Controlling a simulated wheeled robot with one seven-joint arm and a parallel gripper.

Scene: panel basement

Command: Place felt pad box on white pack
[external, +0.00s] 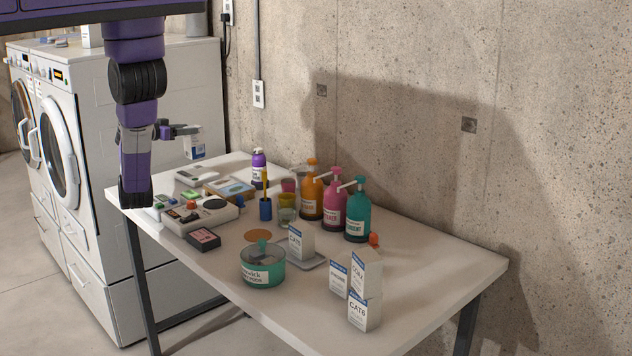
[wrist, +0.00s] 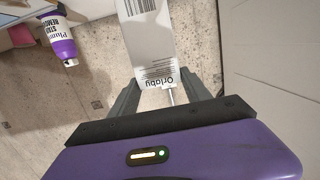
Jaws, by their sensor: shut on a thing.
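My gripper (external: 187,131) is shut on a white box with a blue-marked label (external: 194,147), which I take to be the felt pad box. It is held above the far left end of the table, apart from the things below. In the wrist view the box (wrist: 150,48) sits between the fingers (wrist: 168,90), showing a barcode and upside-down "Orlaby" print. Another white box (external: 301,241) stands mid-table. I cannot tell which is the white pack.
Orange (external: 312,194), pink (external: 333,208) and teal (external: 356,218) pump bottles stand along the wall side. Washers (external: 150,100) stand left.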

